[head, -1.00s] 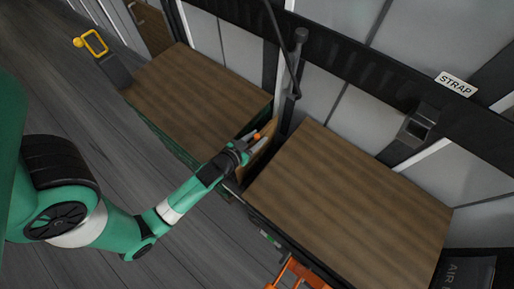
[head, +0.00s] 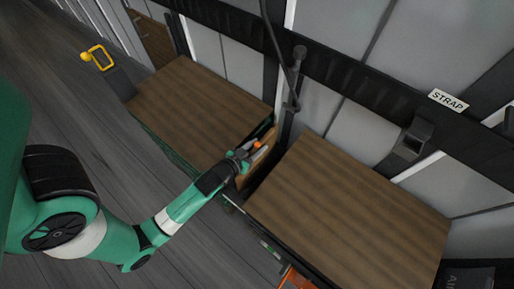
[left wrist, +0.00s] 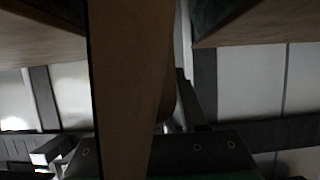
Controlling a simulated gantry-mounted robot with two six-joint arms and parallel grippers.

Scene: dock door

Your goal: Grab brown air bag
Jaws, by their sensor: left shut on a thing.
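The brown air bag (head: 266,139) stands on edge as a thin flat panel in the gap between two wood-topped loads. An orange spot shows at its upper edge beside my fingers. My left gripper (head: 254,151) is at this edge and shut on the bag; its fingertips are partly hard to make out. In the left wrist view the bag appears as a broad brown strip (left wrist: 130,75) running down between the jaws. The bag's lower part is hidden in the gap. My right gripper is not in view.
The left load (head: 195,100) and right load (head: 350,210) flank the narrow gap. A dark post with a hose (head: 297,75) stands behind it. A wall sign reads STRAP (head: 449,100). A yellow-framed device (head: 98,57) is at far left. Grey floor (head: 90,110) is open at left.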

